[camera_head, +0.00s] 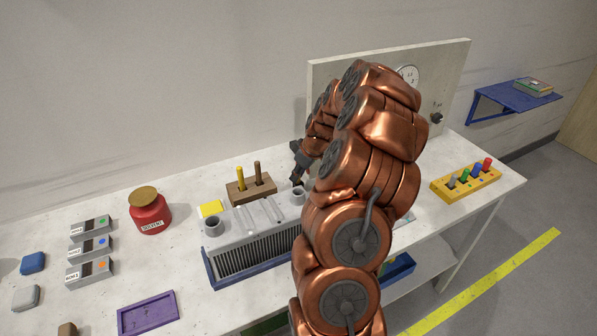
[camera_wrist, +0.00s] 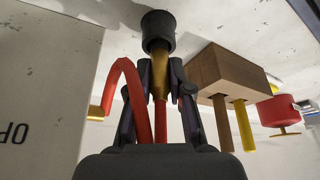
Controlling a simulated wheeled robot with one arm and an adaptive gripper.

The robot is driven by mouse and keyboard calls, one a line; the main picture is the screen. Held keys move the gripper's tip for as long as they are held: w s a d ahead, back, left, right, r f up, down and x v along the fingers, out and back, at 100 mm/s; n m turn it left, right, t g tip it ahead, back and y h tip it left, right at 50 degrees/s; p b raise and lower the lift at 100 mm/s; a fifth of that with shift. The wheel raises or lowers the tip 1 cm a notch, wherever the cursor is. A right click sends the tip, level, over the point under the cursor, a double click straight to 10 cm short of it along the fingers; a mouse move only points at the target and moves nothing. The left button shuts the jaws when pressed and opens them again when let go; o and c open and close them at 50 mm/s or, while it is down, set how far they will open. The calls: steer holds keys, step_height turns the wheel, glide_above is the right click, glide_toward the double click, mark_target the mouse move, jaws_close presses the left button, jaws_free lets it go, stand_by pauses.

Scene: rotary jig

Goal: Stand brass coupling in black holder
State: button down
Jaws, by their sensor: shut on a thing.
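In the wrist view, my gripper (camera_wrist: 160,92) is shut on the brass coupling (camera_wrist: 159,72), a tapered brass piece with a red hose (camera_wrist: 128,72) looping from it. The black holder (camera_wrist: 158,28) is a dark round cup on the pale bench top, straight beyond the fingers. The coupling's far end overlaps the holder's mouth; I cannot tell how deep it sits in it. In the head view my gripper (camera_head: 299,164) shows dark beside my copper arm. The coupling is not discernible there, and the holder cannot be made out.
A wooden block (camera_head: 249,190) with two upright handles stands close to my gripper. A finned grey unit (camera_head: 255,246) with two round ports lies in front. A red solvent jar (camera_head: 150,214) is at left, a yellow peg rack (camera_head: 465,185) at right. An upright panel (camera_head: 320,85) stands behind.

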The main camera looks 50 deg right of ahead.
steer(key=shift+f, duration=0.25)
steer(key=shift+f, duration=0.15)
steer(key=c, duration=1.1)
jaws_free()
steer(key=shift+o, duration=0.2)
